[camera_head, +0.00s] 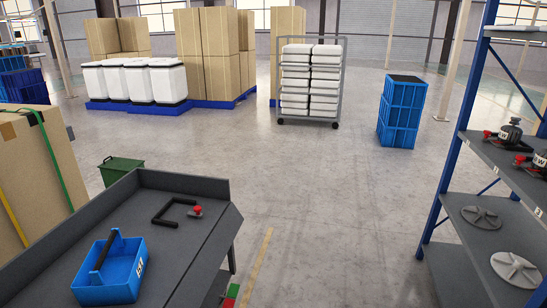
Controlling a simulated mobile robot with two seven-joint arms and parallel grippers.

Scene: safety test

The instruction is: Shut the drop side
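A dark grey tray-topped bench or cart (185,185) stands at the lower left, with a raised rim along its back. Its right-hand side panel (212,248) appears to lean outward; I cannot tell for certain whether this is the drop side or how it is latched. A blue tote with a black handle (110,283) stands on the tray. A black U-shaped bar (168,212) and a small red-topped part (195,212) lie behind it. Neither of my grippers is in view.
A blue-framed shelf rack (452,160) stands at the right with black-and-red devices and grey discs. A green bin (118,168) and a strapped carton (35,170) stand beyond the bench. A blue crate stack (401,112) stands farther back. The middle floor is clear.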

